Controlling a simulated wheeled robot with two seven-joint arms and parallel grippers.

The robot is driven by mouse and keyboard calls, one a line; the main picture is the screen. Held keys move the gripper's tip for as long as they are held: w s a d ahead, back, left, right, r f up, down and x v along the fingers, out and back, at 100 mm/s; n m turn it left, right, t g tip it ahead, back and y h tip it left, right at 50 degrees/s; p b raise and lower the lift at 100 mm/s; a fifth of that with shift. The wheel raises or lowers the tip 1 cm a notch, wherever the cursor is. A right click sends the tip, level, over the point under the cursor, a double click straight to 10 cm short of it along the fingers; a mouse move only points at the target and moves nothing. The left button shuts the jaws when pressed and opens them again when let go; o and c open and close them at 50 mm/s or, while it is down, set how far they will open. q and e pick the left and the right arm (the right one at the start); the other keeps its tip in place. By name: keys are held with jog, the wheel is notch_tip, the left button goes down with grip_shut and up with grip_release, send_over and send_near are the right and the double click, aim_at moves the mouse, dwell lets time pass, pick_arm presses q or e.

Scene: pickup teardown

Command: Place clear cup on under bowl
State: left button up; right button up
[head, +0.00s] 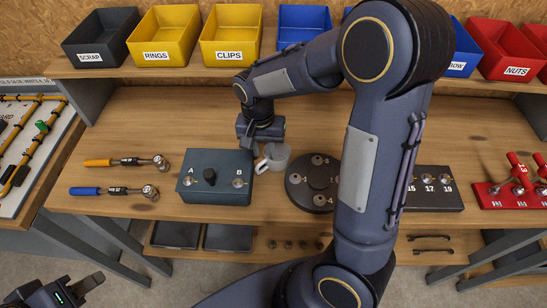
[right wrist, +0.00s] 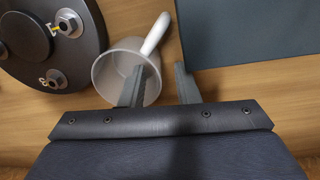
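A clear grey cup (head: 277,155) stands on the workbench between the dark A/B box and the round dark plate. In the right wrist view the cup (right wrist: 108,72) shows its open mouth and a white handle (right wrist: 156,34). My right gripper (head: 261,152) is low at the cup's left side. In the wrist view its fingers (right wrist: 159,68) are apart. One finger overlaps the cup's mouth and the other is outside, beside the dark box; contact is unclear. My left gripper (head: 88,291) is at the lower left, away from the bench; its opening is unclear. I cannot make out a bowl.
The A/B box (head: 214,175) is close left of the cup, the round plate (head: 313,184) close right. Labelled bins, such as the yellow CLIPS bin (head: 231,35), line the shelf. My right arm hides much of the right-centre.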

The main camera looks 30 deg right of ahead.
jog(key=shift+f, duration=0.4)
jog(key=shift+c, duration=0.4)
grip_shut()
jog(key=shift+r, duration=0.15)
